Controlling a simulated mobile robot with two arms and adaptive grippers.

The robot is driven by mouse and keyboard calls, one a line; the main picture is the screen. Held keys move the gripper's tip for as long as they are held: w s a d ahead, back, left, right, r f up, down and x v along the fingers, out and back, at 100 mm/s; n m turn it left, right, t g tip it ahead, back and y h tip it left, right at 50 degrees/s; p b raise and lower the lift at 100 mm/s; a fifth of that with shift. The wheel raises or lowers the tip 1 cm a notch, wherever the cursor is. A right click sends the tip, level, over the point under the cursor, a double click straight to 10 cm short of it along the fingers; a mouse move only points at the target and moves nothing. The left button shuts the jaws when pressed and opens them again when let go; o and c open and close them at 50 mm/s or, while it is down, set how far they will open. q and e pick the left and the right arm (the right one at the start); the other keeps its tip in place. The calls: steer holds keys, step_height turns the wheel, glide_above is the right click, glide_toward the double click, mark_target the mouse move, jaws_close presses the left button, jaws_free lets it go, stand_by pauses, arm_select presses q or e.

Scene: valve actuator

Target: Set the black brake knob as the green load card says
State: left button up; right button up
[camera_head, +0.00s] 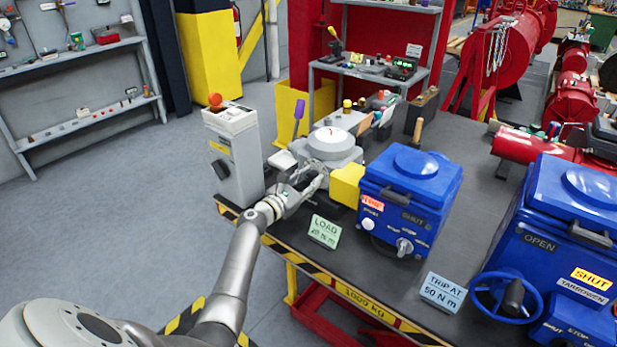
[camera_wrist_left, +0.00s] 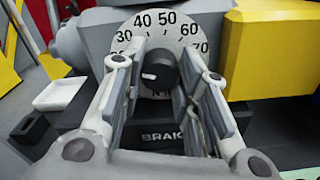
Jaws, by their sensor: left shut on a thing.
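The black brake knob (camera_wrist_left: 161,68) sits in the middle of a pale round dial (camera_wrist_left: 125,38) in the left wrist view. The numbers 30 to 70 show around its top; the lower left scale is hidden by a finger. A white mark on the knob faces left. My left gripper (camera_wrist_left: 164,60) is shut on the knob, one finger on each side; it also shows in the head view (camera_head: 318,178). A plate below reads "BRAK", its end hidden. The green load card (camera_head: 324,231) stands at the bench's front edge and seems to read "LOAD 20 N m".
A yellow block (camera_head: 347,186) and a blue box (camera_head: 411,190) stand right of the gripper. A grey pedestal with a red button (camera_head: 234,158) is on its left. A blue card (camera_head: 443,292) reads "TRIP AT 50 N m". A larger blue unit (camera_head: 565,220) fills the right.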

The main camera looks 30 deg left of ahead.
arm_select(q)
steer(key=shift+f+n, duration=0.1)
steer(key=shift+n, duration=0.3)
steer(key=o, duration=1)
steer(key=shift+o, duration=0.2)
steer(key=s, duration=1.2)
steer(key=shift+a, duration=0.45)
